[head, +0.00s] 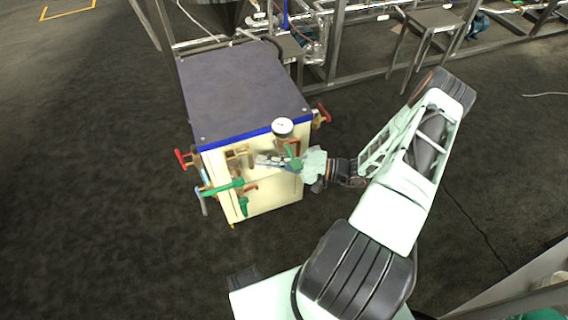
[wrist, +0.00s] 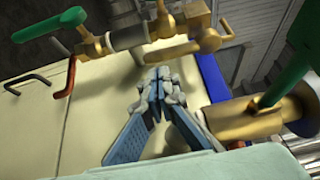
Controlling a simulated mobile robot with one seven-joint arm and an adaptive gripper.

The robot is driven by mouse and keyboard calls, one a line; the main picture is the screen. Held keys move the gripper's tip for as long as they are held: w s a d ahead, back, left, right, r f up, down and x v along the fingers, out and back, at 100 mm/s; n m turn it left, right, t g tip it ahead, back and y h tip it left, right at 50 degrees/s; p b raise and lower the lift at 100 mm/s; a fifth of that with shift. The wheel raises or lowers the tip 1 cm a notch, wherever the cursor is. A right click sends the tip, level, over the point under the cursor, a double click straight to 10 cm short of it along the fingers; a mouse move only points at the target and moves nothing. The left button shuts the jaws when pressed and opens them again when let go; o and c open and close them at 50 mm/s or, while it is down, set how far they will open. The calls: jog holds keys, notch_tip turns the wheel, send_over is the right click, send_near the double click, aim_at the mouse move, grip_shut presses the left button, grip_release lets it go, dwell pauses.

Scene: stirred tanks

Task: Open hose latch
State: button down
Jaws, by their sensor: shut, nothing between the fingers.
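A cream cabinet (head: 262,193) with a dark top carries several brass fittings and coloured handles on its front. My gripper (head: 262,160) is at this front, between a brass fitting (head: 238,158) and the fittings under the round gauge. In the wrist view my gripper (wrist: 158,78) is shut and empty, fingertips together. Just beyond the tips is a brass pipe fitting (wrist: 182,22) with a curved brass lever (wrist: 185,51). The tips look close to this lever; contact cannot be told. I cannot tell for certain which part is the hose latch.
A thick brass fitting (wrist: 240,122) with a green handle (wrist: 283,72) stands close to the right of my fingers. Another green handle (wrist: 97,18) and a red-orange handle (wrist: 67,77) are to the left. A white-faced gauge (head: 282,126) rises at the cabinet's front edge.

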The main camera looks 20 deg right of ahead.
jog(key=shift+x, duration=1)
jog(key=s+m+h+p, duration=0.1)
jog(key=s+m+p, duration=0.1)
jog(key=p, duration=0.1)
jog(key=shift+s+m+g, duration=0.3)
jog(key=shift+s+g, duration=0.05)
jog(key=shift+g, duration=0.05)
jog(key=v, duration=1.2)
jog(key=shift+r, duration=0.2)
jog(key=shift+f, duration=0.1)
